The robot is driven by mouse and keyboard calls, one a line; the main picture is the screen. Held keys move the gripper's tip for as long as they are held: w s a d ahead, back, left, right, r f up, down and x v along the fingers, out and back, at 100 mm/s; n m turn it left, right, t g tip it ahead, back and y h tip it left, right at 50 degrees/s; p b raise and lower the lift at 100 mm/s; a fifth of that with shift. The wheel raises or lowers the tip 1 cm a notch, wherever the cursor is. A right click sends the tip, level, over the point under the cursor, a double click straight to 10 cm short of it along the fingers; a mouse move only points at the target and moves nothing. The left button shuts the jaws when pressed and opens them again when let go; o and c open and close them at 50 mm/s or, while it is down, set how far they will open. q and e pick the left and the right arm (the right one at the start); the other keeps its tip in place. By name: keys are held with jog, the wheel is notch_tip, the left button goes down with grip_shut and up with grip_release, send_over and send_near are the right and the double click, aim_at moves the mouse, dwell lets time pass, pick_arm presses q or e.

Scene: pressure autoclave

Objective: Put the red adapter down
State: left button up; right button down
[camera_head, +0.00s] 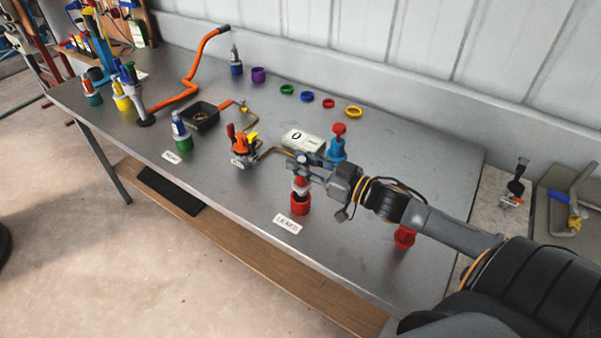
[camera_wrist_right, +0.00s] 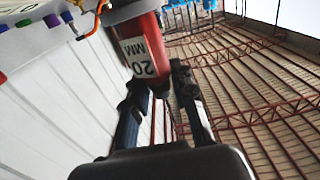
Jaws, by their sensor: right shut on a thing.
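My right gripper (camera_head: 299,164) reaches in from the right over the bench and is shut on the red adapter (camera_head: 300,205). The adapter hangs upright below the fingers, beside the white label reading roughly "LEAKED" (camera_head: 286,223). I cannot tell whether its base touches the bench. In the right wrist view, the red adapter (camera_wrist_right: 147,50) with a white "20 MM" label sits between the two fingers (camera_wrist_right: 160,90). My left gripper is not in view.
The grey bench (camera_head: 240,215) is bare left of the adapter. Another red part (camera_head: 404,238) stands below my right forearm. A blue and red fitting (camera_head: 337,145), a display box (camera_head: 303,141) and an orange-red valve (camera_head: 241,145) stand behind. A green-based bottle (camera_head: 181,135) stands left.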

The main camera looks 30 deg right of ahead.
jog(key=shift+w+f, duration=0.25)
jog(key=shift+w, duration=0.05)
notch_tip(320, 180, down, 3)
jog(key=shift+p, duration=0.35)
jog(key=shift+f, duration=0.1)
jog(key=shift+f, duration=0.1)
jog(key=shift+f, duration=0.25)
jog(key=c, duration=1.1)
grip_release()
jog(key=shift+f, duration=0.1)
